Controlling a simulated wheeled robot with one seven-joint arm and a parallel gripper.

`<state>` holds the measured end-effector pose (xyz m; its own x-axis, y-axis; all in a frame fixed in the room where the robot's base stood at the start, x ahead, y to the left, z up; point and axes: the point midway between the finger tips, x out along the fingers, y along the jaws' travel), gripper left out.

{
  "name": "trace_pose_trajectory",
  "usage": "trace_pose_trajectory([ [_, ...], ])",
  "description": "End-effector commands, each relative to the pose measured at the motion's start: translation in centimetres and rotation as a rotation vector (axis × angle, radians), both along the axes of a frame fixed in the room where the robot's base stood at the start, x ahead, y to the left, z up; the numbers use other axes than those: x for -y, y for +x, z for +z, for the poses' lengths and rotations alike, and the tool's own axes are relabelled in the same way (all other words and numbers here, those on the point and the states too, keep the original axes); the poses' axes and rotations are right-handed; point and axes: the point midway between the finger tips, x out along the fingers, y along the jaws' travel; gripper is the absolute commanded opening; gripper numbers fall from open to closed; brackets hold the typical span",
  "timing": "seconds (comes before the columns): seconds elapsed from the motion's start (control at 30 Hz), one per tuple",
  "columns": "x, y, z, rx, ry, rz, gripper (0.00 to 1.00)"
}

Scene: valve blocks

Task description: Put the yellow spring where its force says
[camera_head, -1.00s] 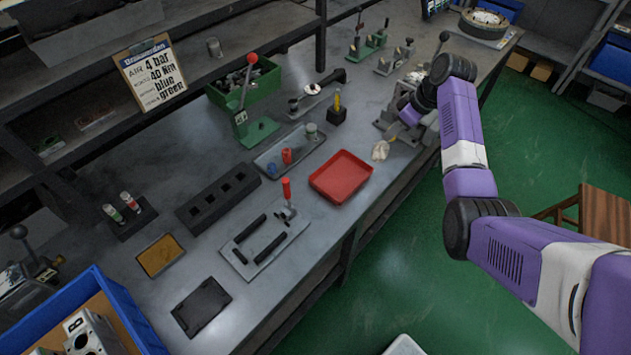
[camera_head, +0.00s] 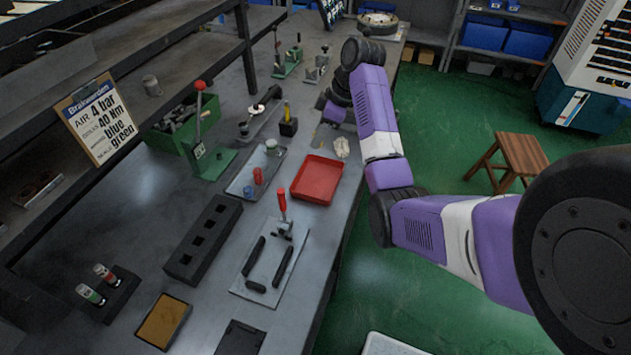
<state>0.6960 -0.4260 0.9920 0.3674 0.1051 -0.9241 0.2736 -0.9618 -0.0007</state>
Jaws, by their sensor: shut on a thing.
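My gripper (camera_head: 322,116) is at the far end of my purple arm, above the bench behind the red tray. It is small in view and partly hidden by my wrist. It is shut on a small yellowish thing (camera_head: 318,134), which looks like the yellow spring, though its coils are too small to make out. A clipboard note (camera_head: 93,118) on the shelf at the left reads 4 bar, 40 Nm, blue and green. No force figure for the spring is legible.
On the bench are a red tray (camera_head: 317,181), a black block with several square holes (camera_head: 203,240), a plate with a red-handled clamp (camera_head: 271,262), a green lever press (camera_head: 206,150) and a black holder with a yellow-handled tool (camera_head: 288,121). Green floor lies right of the bench.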

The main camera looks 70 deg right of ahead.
Motion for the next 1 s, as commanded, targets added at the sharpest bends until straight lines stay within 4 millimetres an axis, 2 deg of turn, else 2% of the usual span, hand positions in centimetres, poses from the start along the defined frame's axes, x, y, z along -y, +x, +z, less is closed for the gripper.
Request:
trace_pose_trajectory([
  [0.03,-0.1,0.0,-1.8,-0.002,0.003,-0.001,0.00],
  [0.07,0.0,-0.1,-2.0,-0.003,0.004,-0.002,0.00],
  [0.3,0.0,-0.1,-7.6,-0.003,0.004,-0.003,0.00],
  [0.4,0.0,-0.1,-9.2,-0.002,0.002,-0.002,0.00],
  [0.67,0.0,-0.1,-11.5,-0.001,0.001,-0.001,0.00],
  [0.9,0.0,-0.1,-14.7,-0.001,0.001,-0.001,0.00],
  [1.0,0.1,0.0,-15.0,0.000,-0.001,-0.002,0.00],
])
